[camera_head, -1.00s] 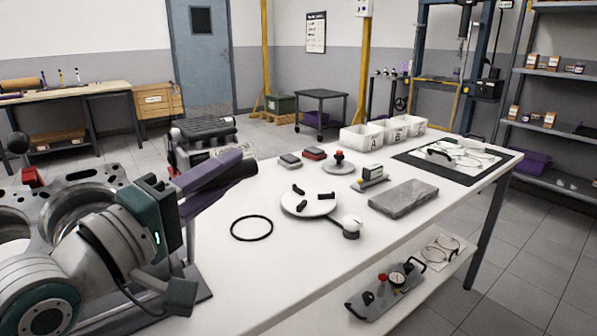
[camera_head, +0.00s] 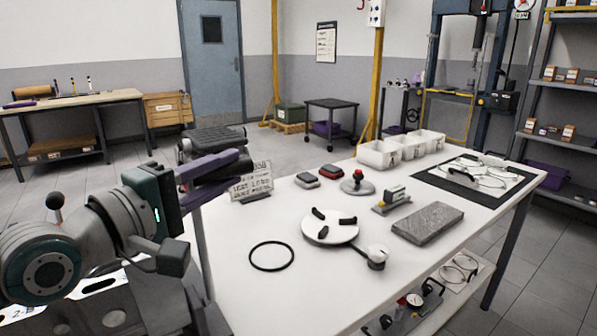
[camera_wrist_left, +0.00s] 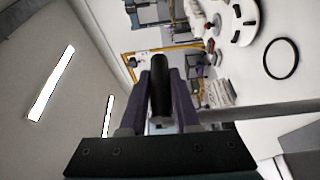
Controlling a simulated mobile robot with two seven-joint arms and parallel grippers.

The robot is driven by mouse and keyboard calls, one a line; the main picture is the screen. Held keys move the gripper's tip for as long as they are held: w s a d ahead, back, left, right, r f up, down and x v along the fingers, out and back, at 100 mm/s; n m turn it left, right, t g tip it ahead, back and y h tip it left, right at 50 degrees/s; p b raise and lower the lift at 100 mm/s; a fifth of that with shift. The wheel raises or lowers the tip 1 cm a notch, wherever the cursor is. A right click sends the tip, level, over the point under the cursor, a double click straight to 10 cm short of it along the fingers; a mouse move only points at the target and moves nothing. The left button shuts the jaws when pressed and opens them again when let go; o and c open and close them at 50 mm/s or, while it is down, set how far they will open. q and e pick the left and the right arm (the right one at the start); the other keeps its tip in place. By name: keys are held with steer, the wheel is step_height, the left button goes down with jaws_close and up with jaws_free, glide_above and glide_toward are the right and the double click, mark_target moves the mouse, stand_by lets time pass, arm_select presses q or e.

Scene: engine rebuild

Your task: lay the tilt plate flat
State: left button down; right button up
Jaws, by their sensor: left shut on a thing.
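My left gripper (camera_head: 212,172) comes in from the left, its purple fingers closed around a black rounded bar (camera_head: 228,166). The left wrist view shows the bar (camera_wrist_left: 160,88) upright between both fingers. What the bar joins to is hidden, so I cannot tell whether it belongs to the tilt plate. No plate can be surely picked out as the tilt plate. A dark ribbed block (camera_head: 212,139) shows just behind the gripper. My right gripper is not in view.
A white worktable (camera_head: 240,300) holds a black ring (camera_head: 271,256), a round white fixture (camera_head: 330,227), a grey slab (camera_head: 427,222) and white bins (camera_head: 378,153). A lettered sign (camera_head: 250,184) stands near the gripper.

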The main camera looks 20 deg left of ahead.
mark_target(189, 184)
arm_select(q)
steer(key=shift+w+a+r, duration=0.1)
steer(key=shift+w+a, duration=0.1)
steer(key=shift+a, duration=0.15)
steer(key=shift+a+f, duration=0.15)
steer(key=shift+f, duration=0.05)
steer(key=c, duration=0.7)
jaws_free()
steer(key=shift+w, duration=0.15)
steer(key=shift+o, duration=0.2)
steer(key=v, duration=0.9)
steer(key=shift+s+p, duration=0.2)
steer(key=shift+p, duration=0.1)
steer(key=shift+s+r, duration=0.1)
steer(key=shift+s, duration=0.2)
